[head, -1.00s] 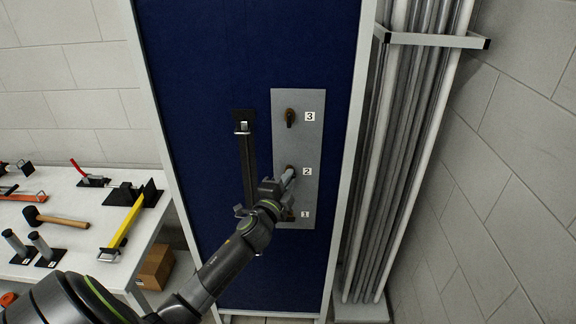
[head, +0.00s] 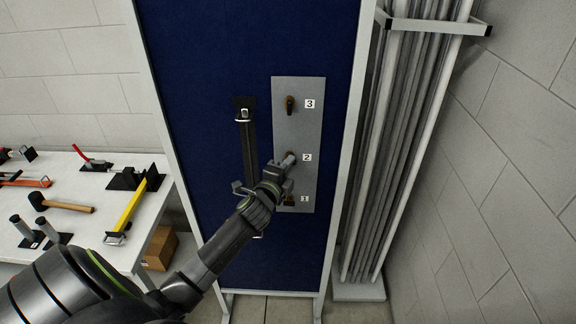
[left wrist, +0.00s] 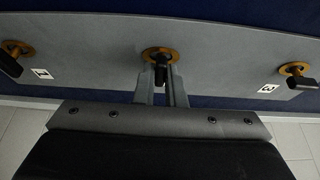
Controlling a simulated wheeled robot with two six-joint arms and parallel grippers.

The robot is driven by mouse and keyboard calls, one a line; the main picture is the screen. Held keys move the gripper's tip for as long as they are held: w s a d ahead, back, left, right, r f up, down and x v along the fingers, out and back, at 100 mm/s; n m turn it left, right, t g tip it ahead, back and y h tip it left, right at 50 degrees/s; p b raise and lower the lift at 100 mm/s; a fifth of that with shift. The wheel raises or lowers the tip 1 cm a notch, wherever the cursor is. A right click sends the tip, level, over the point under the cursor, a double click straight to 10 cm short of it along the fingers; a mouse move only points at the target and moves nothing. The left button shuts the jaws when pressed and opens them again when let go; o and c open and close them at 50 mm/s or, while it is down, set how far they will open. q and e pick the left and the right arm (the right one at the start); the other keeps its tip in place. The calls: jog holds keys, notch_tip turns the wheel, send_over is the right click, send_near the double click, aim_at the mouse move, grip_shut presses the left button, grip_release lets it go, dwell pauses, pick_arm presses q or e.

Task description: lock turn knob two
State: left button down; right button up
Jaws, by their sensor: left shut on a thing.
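A grey plate (head: 312,130) on a blue panel carries three knobs in a column, labelled 1, 2 and 3. Knob two (head: 290,155) is the middle one, an orange-brown ring with a black handle. It also shows in the left wrist view (left wrist: 160,57). My left gripper (head: 288,161) is at knob two; its fingers (left wrist: 161,90) lie on either side of the black handle and are shut on it. The fingers partly hide the handle. Knob three (head: 290,103) is above, its handle pointing down. Knob one (head: 289,199) is below, partly behind my gripper.
A black strap-like bar (head: 249,140) hangs on the panel left of the plate. Long pipes (head: 400,150) stand in a rack on the right. A white table (head: 85,215) with tools, including a mallet (head: 62,204) and a yellow-handled tool (head: 132,210), is at left.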

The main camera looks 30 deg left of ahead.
pick_arm(q)
jog(key=c, duration=1.5)
grip_release()
jog(key=s+d+b, duration=0.2)
jog(key=s+b, duration=0.3)
jog(key=s, duration=1.2)
jog(key=shift+d, duration=0.35)
jog(key=shift+s, duration=0.1)
